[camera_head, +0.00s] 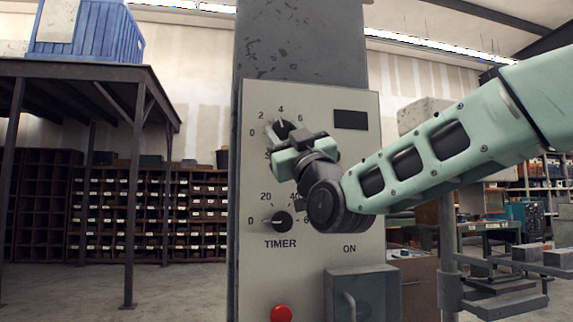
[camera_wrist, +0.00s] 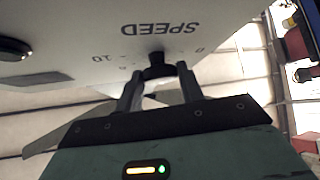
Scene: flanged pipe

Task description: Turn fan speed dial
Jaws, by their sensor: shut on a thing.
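The fan speed dial (camera_head: 281,127) is a black knob high on the pale control panel, with numbers around it. My gripper (camera_head: 290,140) reaches it from the right and hides its lower part and most of its label. In the wrist view the panel is upside down and reads SPEED. There the dial (camera_wrist: 156,60) sits between the two fingers of my gripper (camera_wrist: 158,75), which is shut on it.
A black timer dial (camera_head: 283,221) sits below my gripper on the control panel (camera_head: 254,285). A red button (camera_head: 281,313) and a grey box with a handle (camera_head: 362,290) are lower down. A table with a blue crate (camera_head: 118,35) stands at left.

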